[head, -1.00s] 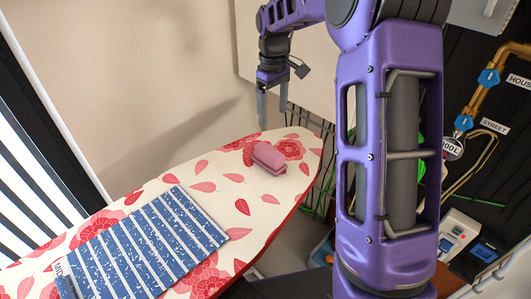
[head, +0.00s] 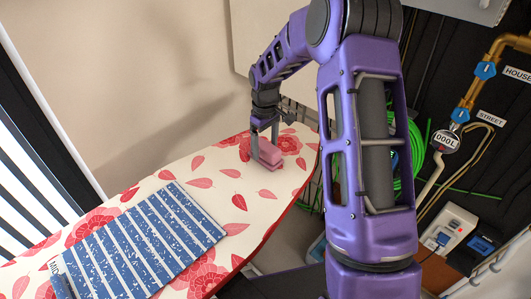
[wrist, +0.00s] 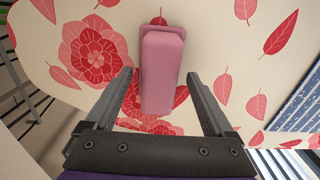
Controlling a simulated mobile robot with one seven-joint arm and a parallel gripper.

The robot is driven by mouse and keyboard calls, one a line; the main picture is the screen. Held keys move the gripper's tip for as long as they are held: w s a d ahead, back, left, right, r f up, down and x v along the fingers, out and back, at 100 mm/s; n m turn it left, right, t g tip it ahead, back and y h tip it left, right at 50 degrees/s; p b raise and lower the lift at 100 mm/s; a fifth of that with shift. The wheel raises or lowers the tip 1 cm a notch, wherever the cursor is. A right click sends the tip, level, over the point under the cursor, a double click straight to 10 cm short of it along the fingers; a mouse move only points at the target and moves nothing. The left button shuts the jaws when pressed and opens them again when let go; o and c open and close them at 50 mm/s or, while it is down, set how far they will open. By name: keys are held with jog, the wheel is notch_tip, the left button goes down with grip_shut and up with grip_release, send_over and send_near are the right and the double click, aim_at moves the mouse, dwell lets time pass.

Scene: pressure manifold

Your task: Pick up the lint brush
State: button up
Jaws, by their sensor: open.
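The lint brush (head: 269,155) is a pink block with rounded edges. It lies on the floral ironing board (head: 240,185) near its far end. In the wrist view the lint brush (wrist: 162,68) sits between my gripper's fingers, its near end reaching in between the tips. My gripper (wrist: 158,80) is open, with a clear gap on each side of the brush. In the head view my gripper (head: 264,140) points down at the brush, and its fingers partly hide it.
A blue striped cloth (head: 145,240) lies flat on the near part of the board. Brass pipes with blue valves (head: 485,70) and a gauge (head: 445,141) are on the dark wall at right. Green hose (head: 408,165) hangs behind my arm.

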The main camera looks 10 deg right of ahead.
aim_at(266, 145)
jog(key=shift+f, duration=0.75)
jog(key=shift+c, duration=0.3)
grip_shut()
jog(key=shift+r, duration=5.1)
